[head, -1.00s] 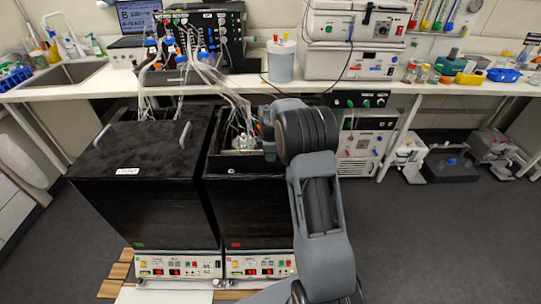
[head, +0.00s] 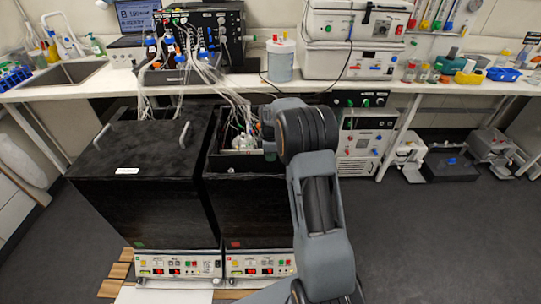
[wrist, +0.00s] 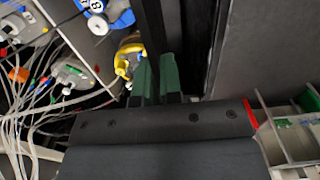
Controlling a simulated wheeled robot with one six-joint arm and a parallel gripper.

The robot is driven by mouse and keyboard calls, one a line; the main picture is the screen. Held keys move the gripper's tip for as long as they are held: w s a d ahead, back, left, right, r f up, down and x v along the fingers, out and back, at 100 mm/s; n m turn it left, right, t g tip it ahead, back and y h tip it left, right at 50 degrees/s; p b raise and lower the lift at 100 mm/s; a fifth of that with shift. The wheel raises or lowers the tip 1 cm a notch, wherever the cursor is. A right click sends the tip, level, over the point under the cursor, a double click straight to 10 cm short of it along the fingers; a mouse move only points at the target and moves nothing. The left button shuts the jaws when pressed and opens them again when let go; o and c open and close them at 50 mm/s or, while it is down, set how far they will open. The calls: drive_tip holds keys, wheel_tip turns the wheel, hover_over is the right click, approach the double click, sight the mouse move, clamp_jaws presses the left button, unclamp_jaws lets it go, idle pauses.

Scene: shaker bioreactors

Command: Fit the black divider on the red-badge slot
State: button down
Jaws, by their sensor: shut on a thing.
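My gripper (wrist: 156,76), with dark green fingers, is shut on the black divider (wrist: 151,28), a thin dark strip seen nearly edge-on in the wrist view. The strip runs upward out of that picture. The red badge (head: 236,245) is on the front of the right-hand black box (head: 245,208), whose top is open. Tubes and vessels show inside. I cannot tell whether the divider touches the slot.
The left black box (head: 145,160) has a green badge (head: 139,245) and a closed top with two handles. Tubes (wrist: 40,100) and a yellow-capped vessel (wrist: 130,50) lie close left of my fingers. A grey wall (wrist: 270,45) is at right.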

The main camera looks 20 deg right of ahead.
sight(271, 169)
drive_tip(key=shift+f+b, duration=0.45)
drive_tip(key=shift+f, duration=0.3)
idle(0.9)
drive_tip(key=shift+f, duration=0.4)
drive_tip(key=shift+f+b, duration=0.3)
drive_tip(key=shift+b, duration=0.1)
drive_tip(key=shift+f, duration=0.35)
drive_tip(key=shift+f+b, duration=0.35)
drive_tip(key=shift+b, duration=0.05)
idle(0.5)
drive_tip(key=shift+f+b, duration=0.35)
drive_tip(key=shift+f, duration=0.2)
drive_tip(key=shift+f+b, duration=0.3)
drive_tip(key=shift+f, duration=0.2)
drive_tip(key=shift+f, duration=0.25)
drive_tip(key=shift+f+b, duration=0.4)
idle(0.5)
